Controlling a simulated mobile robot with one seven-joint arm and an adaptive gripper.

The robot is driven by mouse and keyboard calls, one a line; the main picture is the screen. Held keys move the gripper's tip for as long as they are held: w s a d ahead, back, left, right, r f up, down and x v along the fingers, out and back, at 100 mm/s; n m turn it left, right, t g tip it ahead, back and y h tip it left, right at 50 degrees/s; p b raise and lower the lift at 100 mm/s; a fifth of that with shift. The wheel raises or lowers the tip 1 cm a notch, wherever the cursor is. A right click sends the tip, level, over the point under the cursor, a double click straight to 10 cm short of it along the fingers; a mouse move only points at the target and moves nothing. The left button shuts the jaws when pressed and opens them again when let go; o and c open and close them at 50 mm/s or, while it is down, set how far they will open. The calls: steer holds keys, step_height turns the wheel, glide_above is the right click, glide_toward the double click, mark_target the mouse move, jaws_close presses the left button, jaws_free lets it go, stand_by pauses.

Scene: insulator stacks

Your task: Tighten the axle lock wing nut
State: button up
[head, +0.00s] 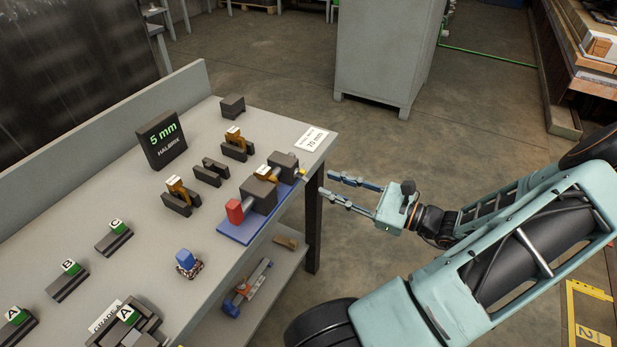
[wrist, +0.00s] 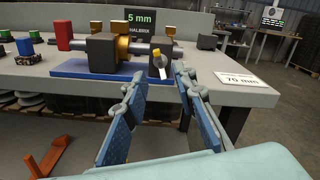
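The axle fixture stands on a blue base plate (head: 242,228) at the table's right edge. It has dark blocks (head: 260,193), a grey axle and a red end piece (head: 235,211). The wing nut, a small yellow and pale piece (wrist: 159,63), is on the fixture's near end face in the wrist view. In the head view only a small yellow bit of it (head: 301,173) shows. My gripper (head: 328,184) is open and empty, just off the table edge. In the wrist view its two blue fingers (wrist: 159,76) point at the wing nut, one each side, apparently short of it.
The table (head: 150,212) also carries a black "5 mm" display (head: 161,139), a "70 mm" card (head: 311,139), dark holders and lettered blocks. A lower shelf (head: 260,296) holds tools.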

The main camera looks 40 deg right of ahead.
mark_target(307, 176)
steer(key=x, duration=0.6)
steer(key=shift+w+a, duration=0.15)
steer(key=shift+w, duration=0.2)
jaws_close()
